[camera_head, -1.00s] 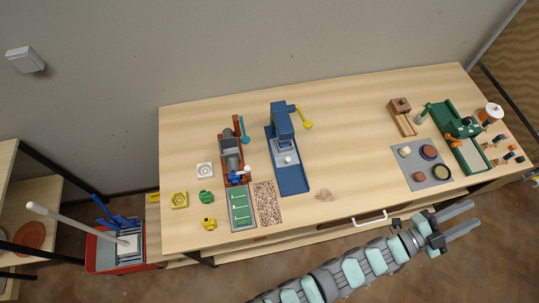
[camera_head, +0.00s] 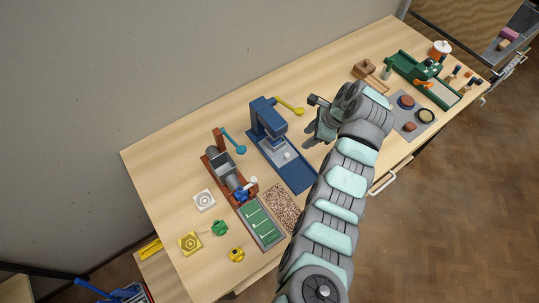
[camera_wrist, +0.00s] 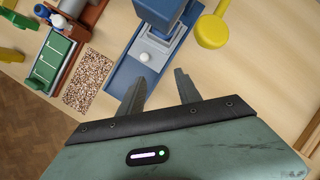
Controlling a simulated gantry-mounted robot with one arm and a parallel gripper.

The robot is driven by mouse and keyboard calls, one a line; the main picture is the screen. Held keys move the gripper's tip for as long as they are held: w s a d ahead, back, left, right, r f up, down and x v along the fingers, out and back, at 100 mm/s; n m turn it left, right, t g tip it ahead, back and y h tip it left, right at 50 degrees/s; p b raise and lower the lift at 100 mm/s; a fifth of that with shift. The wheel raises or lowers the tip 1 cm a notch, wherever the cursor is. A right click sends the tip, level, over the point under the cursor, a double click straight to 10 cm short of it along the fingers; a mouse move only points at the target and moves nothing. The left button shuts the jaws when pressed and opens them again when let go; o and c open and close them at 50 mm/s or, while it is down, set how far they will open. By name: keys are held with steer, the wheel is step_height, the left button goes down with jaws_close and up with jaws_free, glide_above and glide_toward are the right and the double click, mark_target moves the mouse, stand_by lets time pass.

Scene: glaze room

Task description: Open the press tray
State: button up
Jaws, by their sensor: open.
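The blue press (camera_head: 268,118) stands on the workbench in the head view, with a yellow-ended lever (camera_head: 291,105) at its upper right. Its grey-blue tray (camera_head: 277,146) sits under the press head and bears a round white knob (camera_head: 288,155). A flat blue base (camera_head: 299,178) runs from there toward the bench's front. My gripper (camera_head: 310,122) is open and empty, just right of the press and above the bench. In the wrist view, the fingertips (camera_wrist: 160,77) are near the white knob (camera_wrist: 145,57), which lies beyond the left finger. No contact shows.
Left of the press are a red-brown roller machine (camera_head: 228,172), a green slotted tray (camera_head: 261,222) and a speckled mat (camera_head: 283,205). The yellow lever end (camera_wrist: 212,31) is close right of the fingers. Bare bench lies right of the press base.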

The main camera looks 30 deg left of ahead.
mark_target(287, 155)
steer(key=shift+g, duration=0.6)
steer(key=x, duration=0.3)
steer(key=s+x, duration=0.1)
steer(key=x, duration=0.3)
steer(key=s+x, duration=0.1)
steer(key=x, duration=0.2)
steer(key=shift+s+a, duration=0.3)
steer(key=shift+h, duration=0.3)
jaws_close()
steer(key=shift+r, duration=0.1)
stand_by(0.3)
